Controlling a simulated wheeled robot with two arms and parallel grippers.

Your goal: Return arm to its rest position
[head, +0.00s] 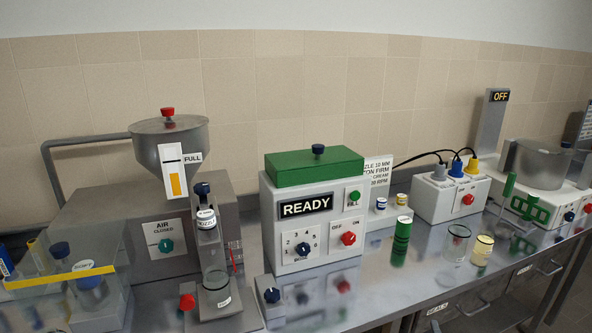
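Neither of my arms nor grippers shows in the head view. A grey filling machine with a hopper (168,142) and an "AIR CLOSED" panel (166,239) stands at the left. A clear cylinder (212,250) with a dark blue top stands upright at its front. A white control box (312,225) with a green lid (314,166) reads "READY" at the centre. Nothing in view is held.
A metal bench (378,285) runs across. A clear bin (98,300) is at front left. A green cylinder (401,240), a glass beaker (456,243) and a yellowish jar (482,249) stand right of centre. A socket box (450,199) and a mixer marked "OFF" (500,96) are behind.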

